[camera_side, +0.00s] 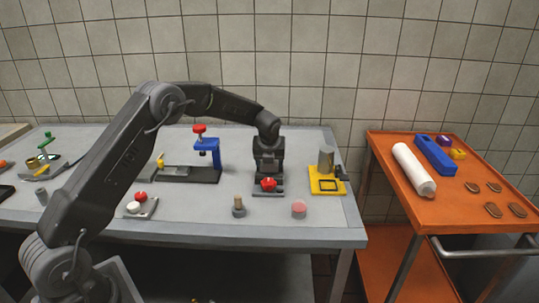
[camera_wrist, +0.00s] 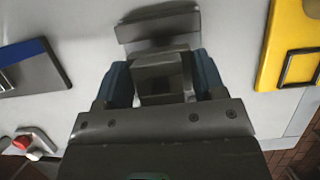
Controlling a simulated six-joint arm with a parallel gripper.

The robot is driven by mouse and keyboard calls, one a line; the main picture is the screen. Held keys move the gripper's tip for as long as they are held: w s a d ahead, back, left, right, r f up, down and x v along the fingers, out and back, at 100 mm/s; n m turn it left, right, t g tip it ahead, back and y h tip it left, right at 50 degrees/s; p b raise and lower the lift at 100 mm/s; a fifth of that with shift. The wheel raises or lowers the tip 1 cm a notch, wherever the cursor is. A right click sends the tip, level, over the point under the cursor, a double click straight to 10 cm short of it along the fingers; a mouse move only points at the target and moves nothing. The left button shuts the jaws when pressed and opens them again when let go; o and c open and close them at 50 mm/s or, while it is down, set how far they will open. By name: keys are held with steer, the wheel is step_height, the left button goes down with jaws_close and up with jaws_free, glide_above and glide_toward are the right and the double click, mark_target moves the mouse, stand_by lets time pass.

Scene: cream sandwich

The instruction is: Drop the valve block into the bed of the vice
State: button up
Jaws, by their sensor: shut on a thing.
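My gripper (camera_side: 268,165) is over the right half of the grey bench. In the wrist view my gripper (camera_wrist: 160,88) has its blue-sided fingers shut on a grey block, which I take for the valve block (camera_wrist: 163,82). Directly below my gripper is a dark grey base with a red knob at its front, which looks like the vice (camera_side: 268,192). In the wrist view a grey plate of it (camera_wrist: 157,27) shows just beyond the block. My gripper hides most of it, so I cannot tell whether the block touches the bed. The block is not distinct in the side view.
A blue press with a red top (camera_side: 209,150) stands left; a yellow fixture (camera_side: 326,184) stands right. A small peg (camera_side: 239,207) and a pink round piece (camera_side: 299,209) lie in front. A plate with red and white knobs (camera_side: 140,206) is front left. An orange cart (camera_side: 440,205) is beyond the bench.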

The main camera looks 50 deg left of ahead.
steer(key=shift+f, duration=0.35)
stand_by(0.3)
steer(key=o, duration=1.1)
steer(key=v, duration=1.4)
